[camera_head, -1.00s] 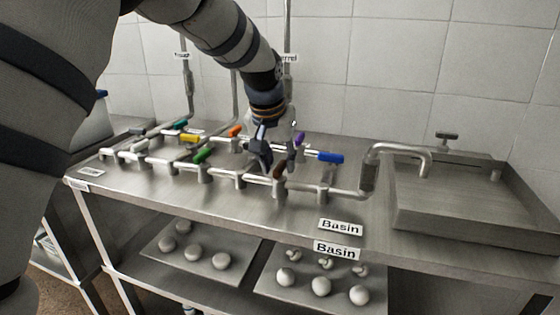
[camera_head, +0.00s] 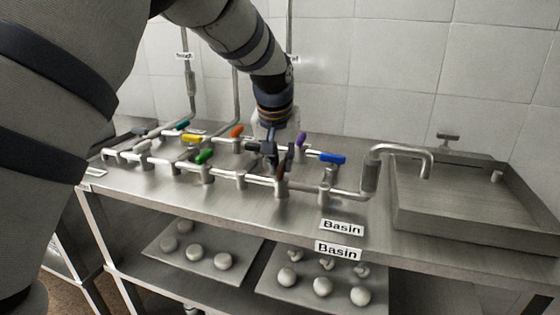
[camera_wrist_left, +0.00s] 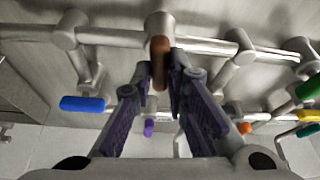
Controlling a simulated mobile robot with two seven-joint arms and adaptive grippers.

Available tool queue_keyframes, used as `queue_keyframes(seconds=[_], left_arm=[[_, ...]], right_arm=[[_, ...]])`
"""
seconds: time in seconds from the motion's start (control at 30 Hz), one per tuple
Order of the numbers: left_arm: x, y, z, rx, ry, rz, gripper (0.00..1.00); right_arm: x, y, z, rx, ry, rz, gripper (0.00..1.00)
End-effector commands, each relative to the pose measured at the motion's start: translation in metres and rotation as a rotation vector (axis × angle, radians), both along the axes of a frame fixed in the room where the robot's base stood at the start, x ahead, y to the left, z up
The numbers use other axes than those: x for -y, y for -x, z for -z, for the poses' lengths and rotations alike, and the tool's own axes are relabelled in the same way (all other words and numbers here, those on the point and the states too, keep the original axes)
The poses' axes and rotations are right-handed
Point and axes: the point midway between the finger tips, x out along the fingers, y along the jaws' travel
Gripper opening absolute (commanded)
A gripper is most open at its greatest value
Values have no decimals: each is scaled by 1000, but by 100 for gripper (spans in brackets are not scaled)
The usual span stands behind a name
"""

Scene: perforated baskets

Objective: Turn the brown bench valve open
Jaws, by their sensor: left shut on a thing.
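The brown valve handle (camera_head: 281,173) sits on the front pipe of the bench, left of the blue handle. My left gripper (camera_head: 280,158) reaches down to it from behind. In the left wrist view the brown handle (camera_wrist_left: 160,63) lies lengthwise between the fingertips of my left gripper (camera_wrist_left: 162,78), which is shut on it. The fingers hide part of the handle in the head view. My right gripper is not in view.
Close by are the blue handle (camera_head: 332,158), purple handle (camera_head: 301,139), green handle (camera_head: 204,156) and orange handle (camera_head: 237,131). A spout (camera_head: 405,149) rises on the right before a steel basin (camera_head: 470,218).

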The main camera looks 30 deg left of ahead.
Motion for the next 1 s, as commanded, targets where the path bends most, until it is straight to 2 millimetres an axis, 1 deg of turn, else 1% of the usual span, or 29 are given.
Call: queue_keyframes(seconds=[0.23,0.47,0.77,1.0], left_arm=[[1,-1,0,-2,-5,-212,0],[2,-2,3,-3,-3,-432,0],[3,-4,6,-6,-5,-717,0],[4,-5,7,-7,-5,-945,0]], right_arm=[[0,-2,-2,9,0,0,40],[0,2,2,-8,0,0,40],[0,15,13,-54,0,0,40],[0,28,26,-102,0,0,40]])
